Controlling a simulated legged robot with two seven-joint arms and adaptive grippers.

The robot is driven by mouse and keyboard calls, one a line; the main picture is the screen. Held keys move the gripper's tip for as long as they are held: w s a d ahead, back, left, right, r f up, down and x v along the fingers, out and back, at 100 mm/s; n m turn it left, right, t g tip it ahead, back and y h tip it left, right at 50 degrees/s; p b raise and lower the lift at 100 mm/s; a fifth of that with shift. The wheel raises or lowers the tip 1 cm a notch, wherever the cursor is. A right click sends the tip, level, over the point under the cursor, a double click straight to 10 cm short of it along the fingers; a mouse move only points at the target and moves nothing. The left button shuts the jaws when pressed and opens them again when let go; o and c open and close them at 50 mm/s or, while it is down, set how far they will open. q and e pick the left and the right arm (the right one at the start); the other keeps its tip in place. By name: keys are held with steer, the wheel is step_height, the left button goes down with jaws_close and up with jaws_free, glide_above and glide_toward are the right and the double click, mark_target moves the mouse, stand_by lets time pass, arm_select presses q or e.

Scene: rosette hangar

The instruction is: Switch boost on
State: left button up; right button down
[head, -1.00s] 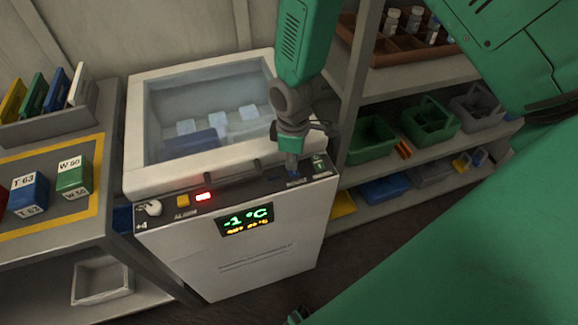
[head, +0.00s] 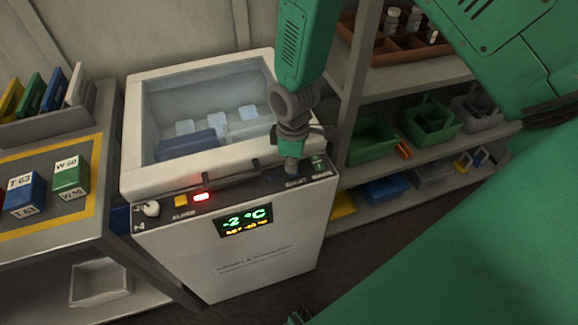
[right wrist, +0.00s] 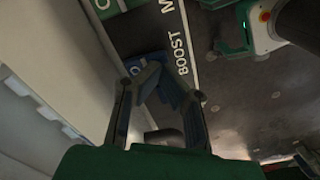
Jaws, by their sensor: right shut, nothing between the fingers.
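The white chest cooler (head: 262,268) stands in the middle of the head view, with a dark control strip along its top front edge. The BOOST label (right wrist: 179,54) shows in the right wrist view, beside a blue switch (right wrist: 147,62). My right gripper (head: 291,171) is shut and empty, pointing down at the right end of the strip. In the right wrist view its fingertips (right wrist: 155,76) overlap the blue switch; I cannot tell whether they touch it. The gripper partly hides the switch, so its position is unclear. My left gripper is not in view.
The strip also carries a white knob (head: 151,208), a yellow button (head: 181,201) and a lit red lamp (head: 202,197). A shelf with green bins (head: 431,122) stands close on the right, a table with labelled blocks (head: 71,177) on the left.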

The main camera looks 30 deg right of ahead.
steer(key=shift+d+f, duration=0.2)
steer(key=shift+f, duration=0.15)
steer(key=shift+a+f+b, duration=0.1)
steer(key=shift+f+b, duration=0.2)
steer(key=shift+r, duration=0.2)
step_height(320, 180, up, 7)
steer(key=p, duration=0.6)
steer(key=shift+p, duration=0.3)
steer(key=shift+f, duration=0.1)
steer(key=shift+f, duration=0.1)
